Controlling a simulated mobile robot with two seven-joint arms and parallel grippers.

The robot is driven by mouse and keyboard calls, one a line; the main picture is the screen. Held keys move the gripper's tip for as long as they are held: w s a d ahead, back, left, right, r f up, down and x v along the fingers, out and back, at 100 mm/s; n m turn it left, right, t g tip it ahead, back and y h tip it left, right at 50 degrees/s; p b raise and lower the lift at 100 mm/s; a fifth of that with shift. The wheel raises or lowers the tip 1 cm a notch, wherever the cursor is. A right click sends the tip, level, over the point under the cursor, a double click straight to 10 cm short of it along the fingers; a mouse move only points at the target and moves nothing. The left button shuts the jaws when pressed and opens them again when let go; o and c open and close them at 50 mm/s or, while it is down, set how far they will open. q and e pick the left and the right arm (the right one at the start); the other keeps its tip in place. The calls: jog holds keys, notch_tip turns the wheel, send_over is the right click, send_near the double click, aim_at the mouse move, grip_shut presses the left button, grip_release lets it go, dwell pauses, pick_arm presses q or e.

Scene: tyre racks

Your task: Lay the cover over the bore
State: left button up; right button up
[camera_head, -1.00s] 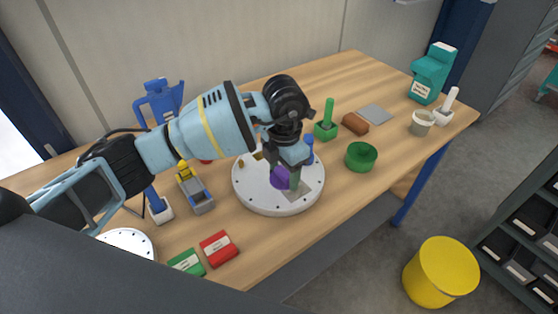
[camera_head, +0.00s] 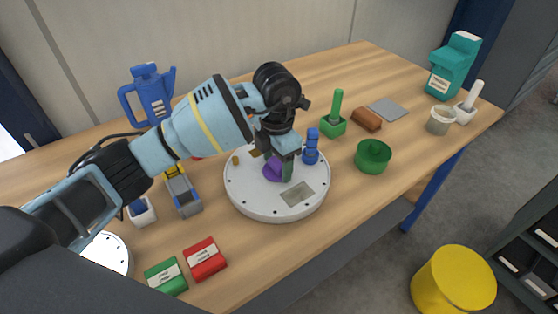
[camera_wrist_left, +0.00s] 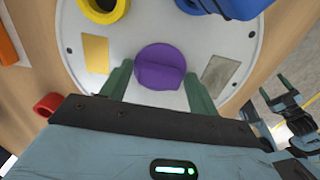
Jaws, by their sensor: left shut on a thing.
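A purple round-edged piece, which I take as the cover (camera_head: 274,169), is between the fingers of my left gripper (camera_head: 280,166). In the left wrist view the piece (camera_wrist_left: 160,66) shows between the two green fingers (camera_wrist_left: 158,86), which are shut on it. It is over the middle of the white round plate (camera_head: 262,205); whether it touches the plate I cannot tell. I see no bore; the piece and gripper hide the plate's middle. A dark gripper-like part, apparently my right gripper (camera_wrist_left: 289,104), shows at the right of the left wrist view.
On the plate are a grey patch (camera_head: 298,193), a tan patch (camera_wrist_left: 96,50) and a blue piece (camera_head: 311,150). A yellow ring (camera_wrist_left: 117,14) shows near the plate's far edge. A green round dish (camera_head: 374,160) stands to the right. Red (camera_head: 206,260) and green (camera_head: 166,277) boxes lie in front.

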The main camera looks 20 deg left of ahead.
aim_at(277, 162)
pick_arm(q)
jog(key=shift+r, duration=0.2)
jog(key=shift+f, duration=0.2)
jog(key=o, duration=1)
jog(key=shift+c, duration=0.2)
notch_tip(277, 162, up, 12)
jog(key=shift+r, duration=0.2)
